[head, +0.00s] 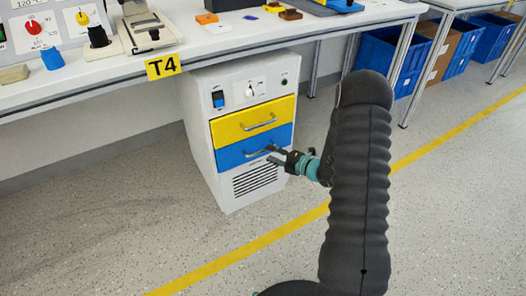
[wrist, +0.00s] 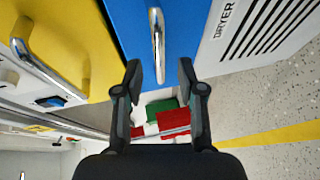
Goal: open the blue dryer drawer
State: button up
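The white dryer (head: 203,125) stands under the table, with a yellow drawer above a blue drawer (head: 235,153). Both drawers look closed in the head view. The blue drawer's metal handle (head: 255,154) is partly covered by my gripper (head: 274,154), which is at its right end. In the wrist view the blue drawer (wrist: 185,30) is at the top centre, with its handle (wrist: 157,40) running down toward the gap between the fingers. My gripper (wrist: 160,72) is open there, one finger to each side of the handle's near end. I cannot tell whether either finger touches it.
The yellow drawer (head: 253,119) has its own handle (wrist: 50,60), close to the left in the wrist view. The table edge (head: 110,87) with a T4 label overhangs the dryer. Blue bins (head: 378,50) stand to the right. The floor in front is clear.

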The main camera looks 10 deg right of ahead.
aim_at(263, 150)
jog(key=shift+x, duration=2.4)
grip_shut()
